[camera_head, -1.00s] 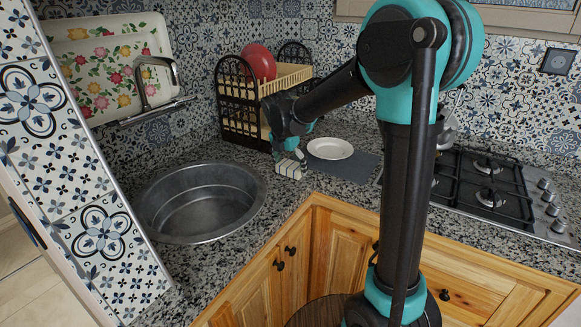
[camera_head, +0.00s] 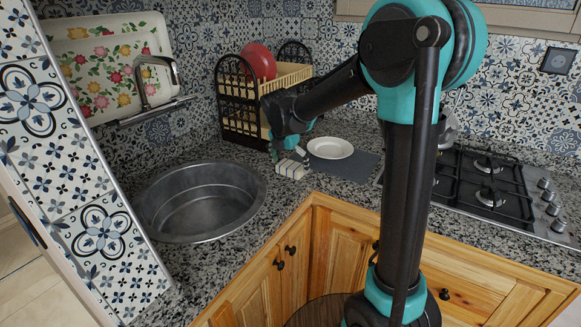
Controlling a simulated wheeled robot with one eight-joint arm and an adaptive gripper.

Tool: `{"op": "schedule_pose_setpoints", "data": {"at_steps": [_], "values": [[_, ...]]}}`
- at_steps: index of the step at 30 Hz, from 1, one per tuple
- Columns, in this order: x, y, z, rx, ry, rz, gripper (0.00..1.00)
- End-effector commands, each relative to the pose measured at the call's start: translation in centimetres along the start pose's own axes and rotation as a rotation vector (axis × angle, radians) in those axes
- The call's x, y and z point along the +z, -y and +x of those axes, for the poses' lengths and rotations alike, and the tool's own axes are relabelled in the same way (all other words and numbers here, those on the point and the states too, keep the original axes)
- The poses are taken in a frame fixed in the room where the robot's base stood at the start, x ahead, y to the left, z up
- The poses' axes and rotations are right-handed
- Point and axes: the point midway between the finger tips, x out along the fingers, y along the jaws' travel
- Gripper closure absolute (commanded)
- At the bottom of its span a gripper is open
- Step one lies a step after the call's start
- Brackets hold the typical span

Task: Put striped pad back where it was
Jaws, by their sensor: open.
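The striped pad (camera_head: 291,168), pale with darker stripes, lies on the granite counter between the sink and the plate. My gripper (camera_head: 285,153) is just above and behind it, with its fingers pointing down. The gripper is open. The fingers are small and partly hidden, and I cannot tell whether they touch the pad.
A white plate (camera_head: 330,148) sits on a dark grey mat (camera_head: 349,166) right of the pad. A round metal sink (camera_head: 200,200) is at left. A dish rack (camera_head: 240,105) with a red plate (camera_head: 259,62) stands behind. A gas hob (camera_head: 490,190) is at right.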

Motion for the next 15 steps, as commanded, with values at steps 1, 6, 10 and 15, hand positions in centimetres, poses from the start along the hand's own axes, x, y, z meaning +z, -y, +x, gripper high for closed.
{"op": "schedule_pose_setpoints", "data": {"at_steps": [1, 6, 10, 15], "values": [[0.0, 0.0, -0.7, 0.000, 0.000, -0.001, 0.00], [-0.1, 0.0, -3.9, 0.000, 0.000, -0.002, 0.00], [-0.1, 0.0, -6.6, 0.000, 0.000, -0.001, 0.00], [-0.1, 0.0, -9.6, 0.000, 0.000, -0.001, 0.00]]}}
